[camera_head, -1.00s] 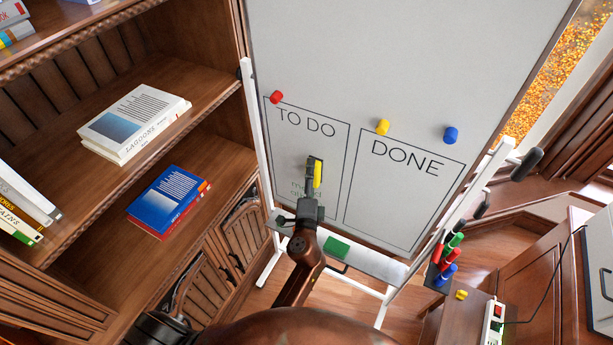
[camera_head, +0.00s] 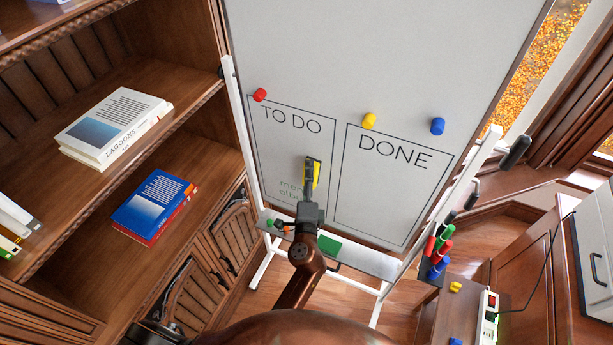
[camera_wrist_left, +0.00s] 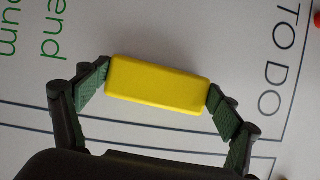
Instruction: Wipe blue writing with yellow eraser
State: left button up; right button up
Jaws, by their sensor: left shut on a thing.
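My left gripper (camera_head: 312,172) is shut on the yellow eraser (camera_head: 315,178) in front of the whiteboard (camera_head: 380,55), inside the lower TO DO box. In the left wrist view the eraser (camera_wrist_left: 157,84) spans between the two fingers of my left gripper (camera_wrist_left: 158,90). I cannot tell whether it touches the board. Green writing (camera_head: 290,189) shows just left of the gripper; green letters (camera_wrist_left: 50,38) also show at upper left in the wrist view. I see no blue writing; the gripper and arm hide part of the board. My right gripper is not in view.
Red (camera_head: 260,95), yellow (camera_head: 369,121) and blue (camera_head: 438,126) magnets sit on the board. The tray (camera_head: 375,262) below holds a green block (camera_head: 328,246). Several markers (camera_head: 438,252) stand at the right. A bookshelf (camera_head: 190,128) stands close on the left.

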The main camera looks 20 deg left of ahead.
aim_at(264, 154)
pick_arm(q)
jog(key=shift+s+d+f+n+p, duration=0.2)
jog(key=shift+d+f+n+p, duration=0.2)
jog(key=shift+f+n, duration=0.1)
jog(key=shift+w+a, duration=0.15)
jog(key=shift+a, duration=0.95)
jog(key=shift+w+a+r+p, duration=0.15)
jog(key=shift+a+p, duration=0.2)
jog(key=shift+a, duration=0.5)
jog(key=shift+w+a+p, duration=0.15)
jog(key=shift+a+p, duration=0.2)
jog(key=shift+a, duration=0.5)
jog(key=shift+a+p, duration=0.5)
jog(key=shift+a, duration=1.55)
jog(key=shift+w+a+p, duration=0.15)
jog(key=shift+a+p, duration=0.05)
jog(key=shift+a, duration=0.7)
jog(key=shift+w+a+p, duration=0.15)
jog(key=shift+a, duration=0.75)
jog(key=shift+w+a+p, duration=0.15)
jog(key=shift+a+p, duration=0.15)
jog(key=shift+a, duration=1.7)
